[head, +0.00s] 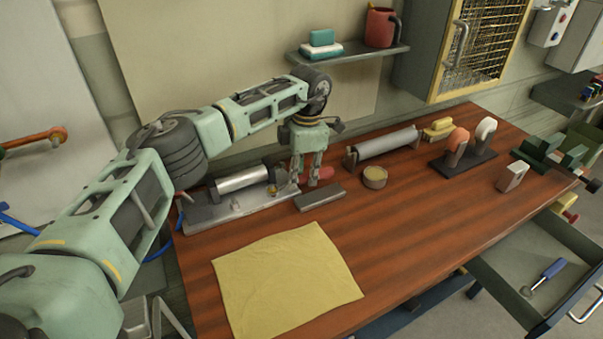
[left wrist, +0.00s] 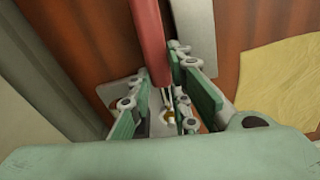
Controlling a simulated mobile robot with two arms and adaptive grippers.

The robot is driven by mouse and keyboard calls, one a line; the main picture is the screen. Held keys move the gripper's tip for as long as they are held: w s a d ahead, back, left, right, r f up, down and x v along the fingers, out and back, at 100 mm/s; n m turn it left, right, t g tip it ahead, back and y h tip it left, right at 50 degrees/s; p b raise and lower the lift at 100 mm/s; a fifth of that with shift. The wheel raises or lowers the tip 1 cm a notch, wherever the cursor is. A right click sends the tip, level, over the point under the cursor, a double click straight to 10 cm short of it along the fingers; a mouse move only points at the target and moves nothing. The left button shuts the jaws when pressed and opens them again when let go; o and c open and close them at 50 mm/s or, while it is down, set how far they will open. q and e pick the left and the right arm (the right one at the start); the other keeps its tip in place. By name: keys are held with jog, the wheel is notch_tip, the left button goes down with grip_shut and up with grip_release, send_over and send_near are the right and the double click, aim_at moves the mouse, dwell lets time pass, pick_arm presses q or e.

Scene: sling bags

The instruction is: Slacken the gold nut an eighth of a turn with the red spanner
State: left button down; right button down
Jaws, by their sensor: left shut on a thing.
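The red spanner (head: 325,173) is in my left gripper (head: 307,182), above the metal fixture plate (head: 225,211) at the back left of the bench. In the left wrist view its red handle (left wrist: 151,42) runs up and away from between the fingers. Its silver end points down to the gold nut (left wrist: 168,117). The spanner's head is partly hidden by the fingers, so I cannot tell whether it sits around the nut. In the head view a small gold piece, apparently the nut (head: 271,190), shows left of the fingers. My right gripper is out of view.
A grey block (head: 319,198) lies right in front of the gripper. A yellow cloth (head: 285,280) covers the front left. A grey roller (head: 384,143), a round tin (head: 375,177) and a dark stand (head: 464,163) are further right. An open drawer (head: 535,270) juts out at right.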

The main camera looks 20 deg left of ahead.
aim_at(300, 175)
pick_arm(q)
jog(key=shift+w+a+r, duration=0.15)
jog(key=shift+a+r, duration=0.1)
jog(key=shift+r, duration=0.15)
jog(key=shift+a+r+p, duration=0.1)
jog(key=shift+r+p, duration=0.4)
jog(key=shift+r, duration=0.1)
jog(key=shift+w+r+p, duration=0.1)
jog(key=shift+r+p, duration=1.35)
jog(key=shift+r, duration=0.65)
jog(key=shift+d+r, duration=0.2)
jog(key=shift+r, duration=0.2)
jog(key=shift+s, duration=0.25)
jog(key=shift+s+a+f, duration=0.15)
jog(key=shift+f, duration=0.15)
